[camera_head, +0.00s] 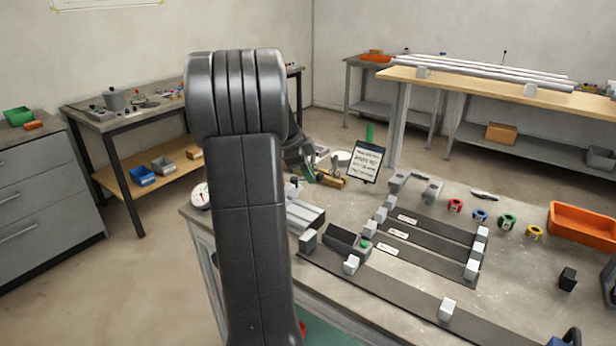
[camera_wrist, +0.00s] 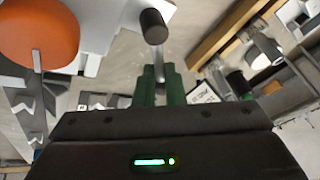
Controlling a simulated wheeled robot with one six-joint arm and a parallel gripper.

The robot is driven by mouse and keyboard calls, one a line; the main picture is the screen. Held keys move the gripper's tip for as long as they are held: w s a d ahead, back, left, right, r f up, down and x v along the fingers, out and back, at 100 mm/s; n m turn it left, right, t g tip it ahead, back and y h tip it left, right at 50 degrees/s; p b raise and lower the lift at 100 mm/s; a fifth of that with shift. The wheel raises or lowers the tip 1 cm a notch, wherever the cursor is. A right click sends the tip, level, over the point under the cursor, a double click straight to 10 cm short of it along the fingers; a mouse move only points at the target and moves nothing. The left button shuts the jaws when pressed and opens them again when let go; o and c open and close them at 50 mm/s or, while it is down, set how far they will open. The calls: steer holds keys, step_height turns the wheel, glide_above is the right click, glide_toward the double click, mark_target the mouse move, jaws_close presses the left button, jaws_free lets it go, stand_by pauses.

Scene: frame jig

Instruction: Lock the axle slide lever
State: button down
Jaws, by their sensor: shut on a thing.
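In the wrist view, a thin metal lever rod (camera_wrist: 159,70) carries a black cylindrical knob (camera_wrist: 153,26) at its upper end. It appears to be the axle slide lever. My gripper (camera_wrist: 160,84) has its two green fingers closed around the rod, below the knob in the picture. A light metal plate (camera_wrist: 108,18) lies behind the knob. Whether the lever is at its locked position cannot be told. In the head view my arm hides most of the gripper and the lever, near a small brass-coloured block (camera_head: 333,179).
A large orange round part (camera_wrist: 40,32) is close on the left in the wrist view. On the workbench (camera_head: 510,270) are dark strips with grey blocks, coloured rings, an orange tray (camera_head: 582,228) and a standing sign (camera_head: 366,161). Some bare surface lies at the right.

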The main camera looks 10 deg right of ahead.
steer(key=shift+s+a+m+g, duration=0.25)
steer(key=shift+m+g, duration=0.25)
steer(key=shift+m, duration=0.65)
steer(key=shift+s+a+m+g, duration=0.25)
steer(key=shift+m+g, duration=0.25)
steer(key=shift+m, duration=0.7)
steer(key=shift+s+a+m+g, duration=0.15)
steer(key=shift+s+m+g, duration=0.3)
steer(key=shift+m, duration=0.7)
steer(key=c, duration=1.5)
jaws_free()
steer(key=p+v, duration=0.1)
steer(key=v, duration=1.3)
steer(key=shift+p, duration=0.4)
steer(key=shift+w+f, duration=0.1)
